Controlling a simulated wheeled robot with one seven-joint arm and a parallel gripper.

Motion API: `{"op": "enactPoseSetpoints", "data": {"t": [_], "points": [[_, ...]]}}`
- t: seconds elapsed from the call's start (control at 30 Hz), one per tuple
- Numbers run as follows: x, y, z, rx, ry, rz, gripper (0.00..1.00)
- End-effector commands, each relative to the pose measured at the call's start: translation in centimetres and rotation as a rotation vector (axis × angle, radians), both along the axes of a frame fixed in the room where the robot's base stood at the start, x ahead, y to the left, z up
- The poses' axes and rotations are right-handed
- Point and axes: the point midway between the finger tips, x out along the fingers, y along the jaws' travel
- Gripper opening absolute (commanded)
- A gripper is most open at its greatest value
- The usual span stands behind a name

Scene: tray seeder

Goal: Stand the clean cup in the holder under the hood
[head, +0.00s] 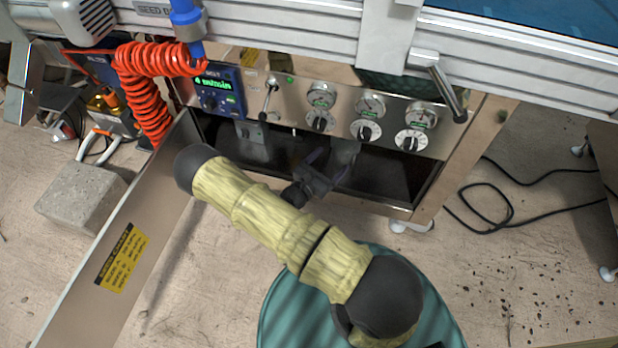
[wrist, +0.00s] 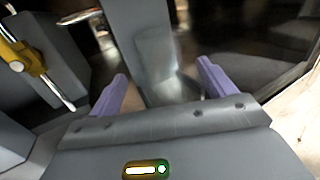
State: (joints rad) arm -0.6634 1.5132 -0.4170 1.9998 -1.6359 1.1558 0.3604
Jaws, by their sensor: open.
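My gripper (head: 327,165) reaches into the dark recess under the steel control panel in the head view. Its two purple fingers are apart in the wrist view (wrist: 161,76). A grey metal bracket (wrist: 154,55) stands upright between and beyond the fingers, with a paler, shiny lower part. It also shows behind my gripper in the head view (head: 345,150). I cannot tell whether this bracket is the holder or whether a cup stands in it. No cup can be clearly made out in either view. A second small grey bracket (head: 253,143) hangs further left in the recess.
The control panel (head: 345,108) with dials and a lever is close above my gripper. A steel side plate (head: 122,262) stands to the left, near a concrete block (head: 82,197) and a red coiled hose (head: 143,90). Black cables (head: 487,208) lie on the floor right.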

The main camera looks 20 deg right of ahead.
Motion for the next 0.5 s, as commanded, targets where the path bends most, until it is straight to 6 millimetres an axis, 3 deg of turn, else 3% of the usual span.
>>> {"op": "enactPoseSetpoints", "data": {"t": [0.3, 0.5], "points": [[-3.4, 5.5, 0.6, -0.006, -0.007, -0.001, 0.82], [-5.1, 8.0, 0.5, -0.010, -0.011, -0.005, 0.82]]}}
